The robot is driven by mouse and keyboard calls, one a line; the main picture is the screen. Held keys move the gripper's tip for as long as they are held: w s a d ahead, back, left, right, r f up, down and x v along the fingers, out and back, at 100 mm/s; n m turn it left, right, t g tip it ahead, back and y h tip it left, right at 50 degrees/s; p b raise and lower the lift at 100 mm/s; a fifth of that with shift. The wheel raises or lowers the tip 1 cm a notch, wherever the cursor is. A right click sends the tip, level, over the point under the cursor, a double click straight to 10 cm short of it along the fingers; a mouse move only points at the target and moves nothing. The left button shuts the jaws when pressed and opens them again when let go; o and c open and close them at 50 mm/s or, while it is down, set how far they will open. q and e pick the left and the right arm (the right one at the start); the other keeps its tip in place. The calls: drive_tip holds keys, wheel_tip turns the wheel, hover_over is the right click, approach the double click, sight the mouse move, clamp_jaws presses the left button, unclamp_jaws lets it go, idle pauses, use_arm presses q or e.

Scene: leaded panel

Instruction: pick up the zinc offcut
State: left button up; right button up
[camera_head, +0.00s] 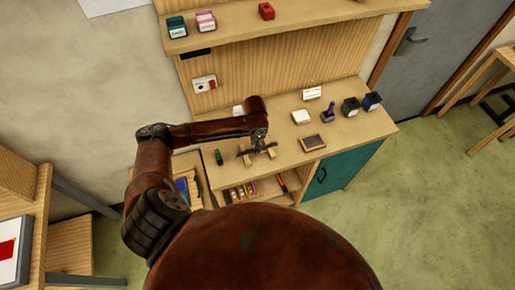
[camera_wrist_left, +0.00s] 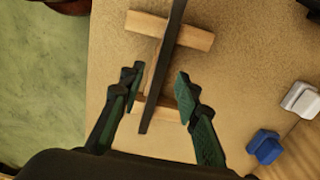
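A long dark grey strip, which looks like the zinc offcut (camera_wrist_left: 165,70), lies across a light wooden rest (camera_wrist_left: 190,35) on the workbench in the left wrist view. My left gripper (camera_wrist_left: 157,82) is open, with one green-padded finger on each side of the strip. A gap shows between each finger and the strip, so nothing is held. In the head view my left gripper (camera_head: 259,143) is over the bench at the wooden rest and partly hides the strip. My right gripper is not in view.
On the bench (camera_head: 285,158) stand a brown framed block (camera_head: 312,143), a white block (camera_head: 301,117), a purple-handled item (camera_head: 328,113) and dark cubes (camera_head: 372,101). A green item (camera_head: 219,157) lies left of the gripper. A shelf (camera_head: 235,34) overhangs the back.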

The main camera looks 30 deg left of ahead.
use_arm(q)
drive_tip(key=shift+s+f, duration=0.1)
drive_tip(key=shift+f, duration=0.4)
drive_tip(key=shift+c, duration=0.5)
clamp_jaws()
